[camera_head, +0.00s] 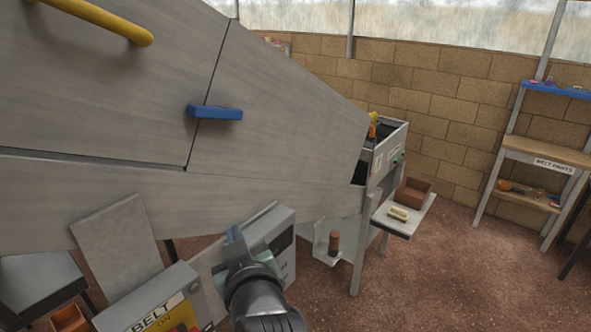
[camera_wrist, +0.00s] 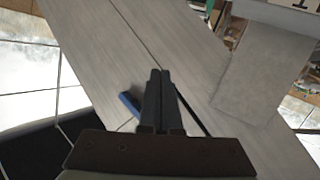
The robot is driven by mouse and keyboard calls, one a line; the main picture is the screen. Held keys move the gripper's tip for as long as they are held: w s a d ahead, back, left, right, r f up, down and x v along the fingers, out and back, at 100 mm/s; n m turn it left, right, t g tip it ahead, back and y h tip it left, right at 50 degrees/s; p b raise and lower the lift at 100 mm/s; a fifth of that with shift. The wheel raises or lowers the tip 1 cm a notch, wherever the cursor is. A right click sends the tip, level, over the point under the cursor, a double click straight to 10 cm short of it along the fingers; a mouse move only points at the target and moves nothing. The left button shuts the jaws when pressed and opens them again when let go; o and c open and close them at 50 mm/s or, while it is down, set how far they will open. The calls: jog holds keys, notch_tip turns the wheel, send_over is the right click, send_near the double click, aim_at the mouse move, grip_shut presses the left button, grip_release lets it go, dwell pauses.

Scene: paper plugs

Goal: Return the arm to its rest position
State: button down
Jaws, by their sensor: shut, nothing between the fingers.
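My gripper (camera_wrist: 160,75) is shut and empty in the wrist view, with its two dark fingers pressed together. It points toward a large grey panelled machine (camera_wrist: 100,40), whose blue handle (camera_wrist: 130,104) shows just left of the fingers. In the head view my arm reaches in from the bottom middle, and the gripper end (camera_head: 235,238) is in front of the grey machine (camera_head: 270,110), below its blue handle (camera_head: 215,112). The fingertips are small and partly hidden there. I cannot tell the exact gap between the gripper and the machine.
A yellow handle (camera_head: 100,20) is at the upper left of the machine. A box labelled BELT (camera_head: 150,305) stands at the lower left. A small shelf (camera_head: 405,222) holds a pale object. A rack (camera_head: 550,155) stands at the right. The brown floor (camera_head: 440,275) between is clear.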

jog(key=s+d+r+m+t+h+b, duration=0.1)
jog(key=d+r+t, duration=0.1)
jog(key=r, duration=0.5)
jog(key=s+d+r+m+t, duration=0.1)
jog(key=d+r+t, duration=0.15)
jog(key=r, duration=0.35)
jog(key=s+d+r+m+t+h+b, duration=0.1)
jog(key=s+d+r+m+t+h, duration=0.1)
jog(key=s+r+t, duration=0.2)
jog(key=s+d+r+m+t+h+b, duration=0.1)
jog(key=s+d+r+m+t+h, duration=0.1)
jog(key=s+r, duration=0.9)
notch_tip(320, 180, up, 6)
jog(key=shift+s+d+f+m+t+h, duration=0.25)
jog(key=shift+d+m+t, duration=0.25)
jog(key=shift+d+t, duration=0.55)
